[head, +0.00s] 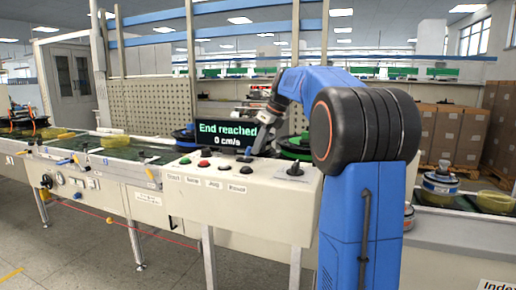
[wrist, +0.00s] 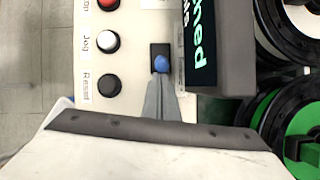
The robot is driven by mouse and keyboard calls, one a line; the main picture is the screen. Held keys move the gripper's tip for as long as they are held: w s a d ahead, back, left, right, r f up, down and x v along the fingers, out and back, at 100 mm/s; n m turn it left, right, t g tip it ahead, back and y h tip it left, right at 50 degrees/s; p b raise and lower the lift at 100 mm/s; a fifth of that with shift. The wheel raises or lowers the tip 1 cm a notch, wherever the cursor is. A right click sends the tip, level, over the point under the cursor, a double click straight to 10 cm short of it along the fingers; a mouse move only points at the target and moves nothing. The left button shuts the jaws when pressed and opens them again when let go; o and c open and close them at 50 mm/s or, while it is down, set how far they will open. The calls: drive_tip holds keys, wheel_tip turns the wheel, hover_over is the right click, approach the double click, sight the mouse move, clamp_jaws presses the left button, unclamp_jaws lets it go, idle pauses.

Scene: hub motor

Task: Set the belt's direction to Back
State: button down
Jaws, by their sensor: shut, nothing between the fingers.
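A lever switch with a blue knob (wrist: 161,63) stands on a black plate (wrist: 160,49) in the wrist view, between the button row and the display. Its knob sits toward the lower end of the plate. The small labels around it are too cut off to read. My gripper (wrist: 162,78) is shut and empty, its grey fingertips right at the knob's lower side; whether they touch I cannot tell. In the head view the control box (head: 215,200) carries a display (head: 226,134) reading "End reached, 0 cm/s". My arm reaches over the box's back from the right.
A red button (wrist: 107,3), a white Jog button (wrist: 105,41) and a black Reset button (wrist: 109,85) line the left of the switch. A black joystick (head: 294,168) stands at the box's right. A conveyor (head: 120,147) with yellow trays runs left.

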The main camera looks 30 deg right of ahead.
sight(250, 148)
drive_tip(key=shift+w+r, duration=0.1)
drive_tip(key=shift+w+a+r, duration=0.25)
drive_tip(key=shift+w+a, duration=0.05)
idle(0.4)
drive_tip(key=shift+w+a+r+g, duration=0.1)
drive_tip(key=shift+w+r+g, duration=0.05)
drive_tip(key=shift+g, duration=0.15)
drive_tip(key=shift+w+a+r+g+h, duration=0.15)
drive_tip(key=shift+w+a+g+h, duration=0.2)
drive_tip(key=shift+g+h, duration=0.2)
drive_tip(key=shift+w+a+r, duration=0.15)
drive_tip(key=shift+w+r, duration=0.05)
drive_tip(key=shift+w, duration=0.1)
drive_tip(key=shift+r, duration=0.15)
drive_tip(key=shift+r, duration=0.65)
